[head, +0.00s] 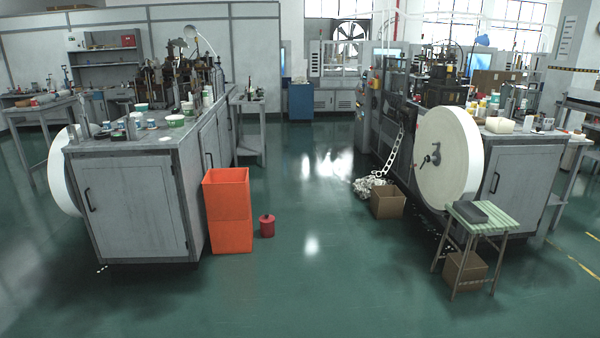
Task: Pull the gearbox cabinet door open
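Two grey machine cabinets show in the head view, and I cannot tell which one is the gearbox cabinet. The left cabinet has a front door (135,208) with a dark vertical handle (89,200) near its left edge; this door looks shut. More doors with handles are on its right side (208,150), seen at a slant. The right cabinet has a grey door (515,180) with a dark handle (494,183), and it also looks shut. The paper roll partly hides this cabinet. Neither of my grippers is in view.
An orange bin (228,210) and a red canister (267,225) stand right of the left cabinet. A large paper roll (445,158), a small striped table (483,217) and cardboard boxes (388,203) are at the right. The green floor (310,270) between is clear.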

